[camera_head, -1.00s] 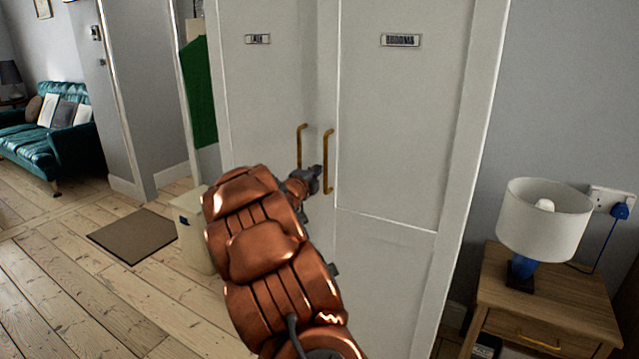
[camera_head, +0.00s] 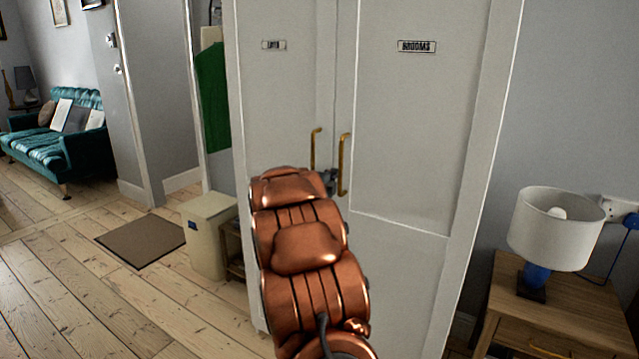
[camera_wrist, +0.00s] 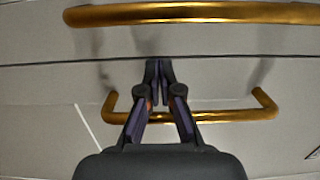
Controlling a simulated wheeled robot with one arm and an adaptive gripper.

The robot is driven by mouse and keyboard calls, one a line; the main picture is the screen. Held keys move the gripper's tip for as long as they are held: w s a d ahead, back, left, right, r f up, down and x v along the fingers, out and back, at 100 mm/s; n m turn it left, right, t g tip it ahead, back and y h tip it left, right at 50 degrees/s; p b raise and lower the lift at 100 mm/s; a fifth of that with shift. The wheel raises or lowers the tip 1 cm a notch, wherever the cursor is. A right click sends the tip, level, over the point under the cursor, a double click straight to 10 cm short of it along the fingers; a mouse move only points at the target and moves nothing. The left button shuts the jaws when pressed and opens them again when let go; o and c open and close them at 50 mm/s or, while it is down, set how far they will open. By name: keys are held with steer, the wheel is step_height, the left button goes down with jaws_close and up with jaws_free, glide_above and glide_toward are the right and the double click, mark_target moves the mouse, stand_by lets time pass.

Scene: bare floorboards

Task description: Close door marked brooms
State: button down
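The door marked BROOMS (camera_head: 425,130) is the white right-hand panel of a tall cupboard, with a vertical brass handle (camera_head: 344,165) at its left edge. A left door (camera_head: 285,110) has its own label, hard to read, and a similar handle (camera_head: 315,148). I cannot tell how far the BROOMS door stands open. My gripper (camera_head: 330,181) is at the handles' lower ends, partly hidden by my copper arm. In the wrist view, the fingers (camera_wrist: 158,68) cross in front of the BROOMS handle (camera_wrist: 225,117), tips together near the seam. The left door's handle (camera_wrist: 200,13) looks nearer. No grip shows.
A wooden side table (camera_head: 545,305) with a white-shaded lamp (camera_head: 555,230) stands right of the cupboard. A cream bin (camera_head: 207,235) stands at its left. A brown mat (camera_head: 140,241) and a teal sofa (camera_head: 50,140) are farther left. Floorboards at left are clear.

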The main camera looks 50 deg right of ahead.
steer(key=w+b+v, duration=0.1)
steer(key=v, duration=1.3)
steer(key=shift+w+a, duration=0.15)
steer(key=shift+w, duration=0.05)
steer(key=shift+w, duration=0.1)
